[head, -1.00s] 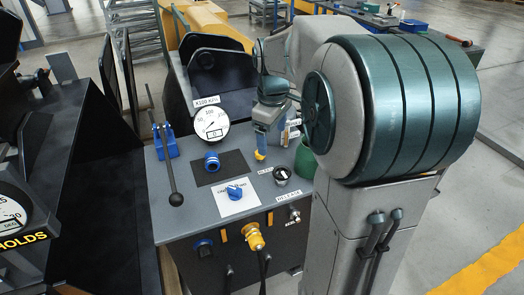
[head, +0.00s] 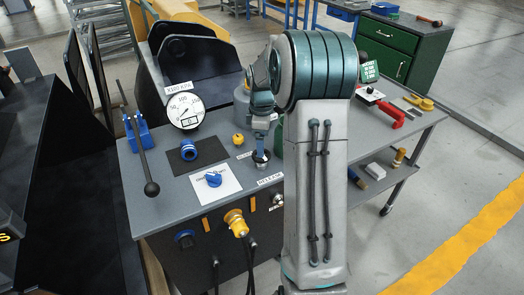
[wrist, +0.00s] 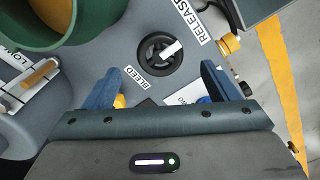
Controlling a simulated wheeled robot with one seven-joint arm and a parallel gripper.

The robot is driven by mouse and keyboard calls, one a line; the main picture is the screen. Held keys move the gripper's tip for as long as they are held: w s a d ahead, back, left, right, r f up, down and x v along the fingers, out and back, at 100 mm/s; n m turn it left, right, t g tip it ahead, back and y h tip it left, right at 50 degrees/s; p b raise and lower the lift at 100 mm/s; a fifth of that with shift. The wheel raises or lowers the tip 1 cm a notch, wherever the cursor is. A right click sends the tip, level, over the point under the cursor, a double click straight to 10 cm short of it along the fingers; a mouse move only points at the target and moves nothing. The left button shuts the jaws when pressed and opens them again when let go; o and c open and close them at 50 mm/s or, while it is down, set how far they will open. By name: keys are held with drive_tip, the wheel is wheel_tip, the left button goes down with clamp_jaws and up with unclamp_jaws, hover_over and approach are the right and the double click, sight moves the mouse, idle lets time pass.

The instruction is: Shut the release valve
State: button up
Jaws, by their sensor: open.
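The release valve (wrist: 160,53) is a round black knob with a white bar across it, between the RELEASE and BLEED labels in the wrist view. In the head view the black knob (head: 260,159) shows only partly, under my gripper (head: 260,145). In the wrist view my gripper (wrist: 161,88) has its blue fingers spread apart, with nothing between them. The knob lies beyond the fingertips, roughly centred on the gap. I cannot tell how high the fingers are above it.
A yellow knob (head: 238,139), a blue fitting (head: 189,151), a blue knob (head: 214,179) and a gauge (head: 185,110) are on the panel. A black-balled lever (head: 151,188) stands at left. A green cylinder (wrist: 60,20) is close to my gripper.

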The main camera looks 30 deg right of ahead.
drive_tip(key=shift+f, duration=2.4)
drive_tip(key=c, duration=1)
